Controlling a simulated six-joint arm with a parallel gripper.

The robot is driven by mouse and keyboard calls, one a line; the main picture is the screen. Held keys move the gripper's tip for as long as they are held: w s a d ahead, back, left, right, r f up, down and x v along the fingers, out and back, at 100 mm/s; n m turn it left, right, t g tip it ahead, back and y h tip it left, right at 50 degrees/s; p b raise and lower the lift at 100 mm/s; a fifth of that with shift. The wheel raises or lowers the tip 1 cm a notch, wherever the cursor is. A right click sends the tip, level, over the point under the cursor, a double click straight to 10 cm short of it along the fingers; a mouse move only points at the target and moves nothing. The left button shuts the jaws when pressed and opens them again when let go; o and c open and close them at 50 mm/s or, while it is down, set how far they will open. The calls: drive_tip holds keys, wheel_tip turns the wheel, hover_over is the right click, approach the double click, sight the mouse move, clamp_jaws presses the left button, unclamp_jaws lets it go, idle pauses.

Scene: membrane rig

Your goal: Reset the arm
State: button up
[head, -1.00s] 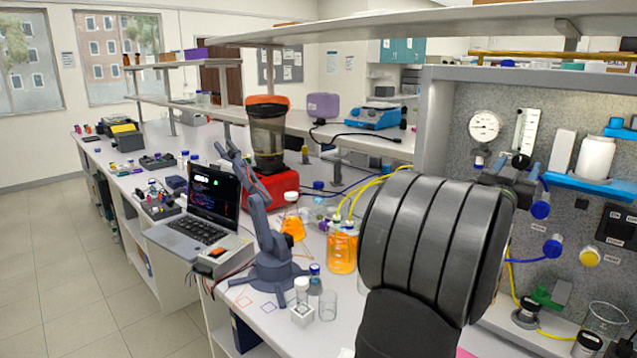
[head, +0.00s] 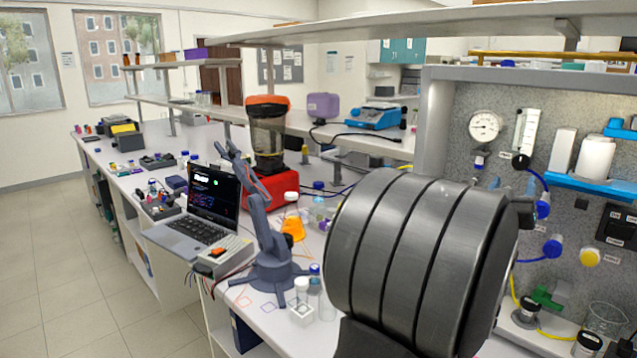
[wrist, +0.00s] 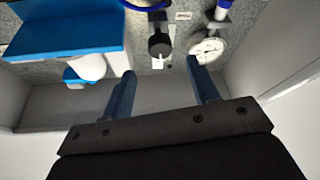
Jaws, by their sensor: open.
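My gripper (wrist: 161,68) shows in the wrist view as two blue-grey fingers standing well apart, with nothing between them. Beyond the fingertips is the speckled panel with a round white gauge (wrist: 207,50) and a dark round knob (wrist: 159,45). The gripper looks clear of them, though the exact distance cannot be judged. In the head view my large dark ribbed arm link fills the lower right centre and hides most of the gripper. The gauge also shows in the head view (head: 485,126).
The rig's panel (head: 462,95) has a blue shelf (head: 590,185) with white containers, blue and yellow knobs, and a glass beaker (head: 606,318) below. A small blue-grey arm (head: 270,240), vials, a laptop (head: 205,215) and a red-based blender (head: 270,185) crowd the bench to the left.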

drive_tip(key=s+a+f+m+g+h, duration=0.1)
drive_tip(key=s+a+f+m+g, duration=0.1)
drive_tip(key=s+m, duration=0.3)
drive_tip(key=shift+s+a+g+h, duration=0.2)
drive_tip(key=shift+s+g+h, duration=0.15)
drive_tip(key=shift+s, duration=0.75)
drive_tip(key=n+t+y, duration=0.2)
drive_tip(key=n+t, duration=0.1)
drive_tip(key=n, duration=0.2)
approach(520, 166)
drive_tip(key=x, duration=0.9)
drive_tip(key=shift+r, duration=0.1)
